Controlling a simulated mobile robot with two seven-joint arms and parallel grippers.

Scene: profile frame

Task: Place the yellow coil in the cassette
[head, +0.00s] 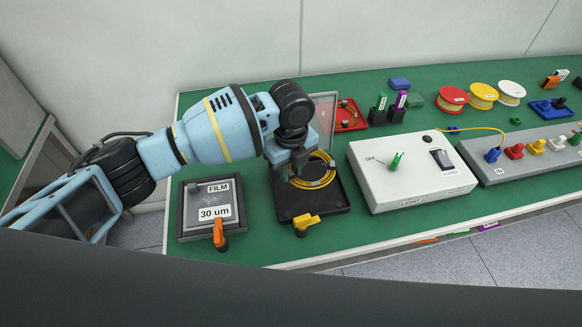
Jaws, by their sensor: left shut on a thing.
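The yellow coil (328,178) is a flat ring of thin cable. It shows over the floor of an open black cassette (333,205), inside its outline from this angle. I cannot tell whether the coil touches the floor. The cassette has a yellow latch (306,221) at its front edge and what looks like a raised clear lid (324,108) behind it. My left gripper (291,177) reaches down over the cassette's left part and is shut on the coil's left side; the gripper hides that side. My right gripper is not in view.
A closed case labelled FILM 30 um (193,210), with an orange latch (219,236), lies to the left. A white light box (410,180) stands to the right. A red tray (351,117) sits behind. Spools and a grey connector panel (530,155) are farther right.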

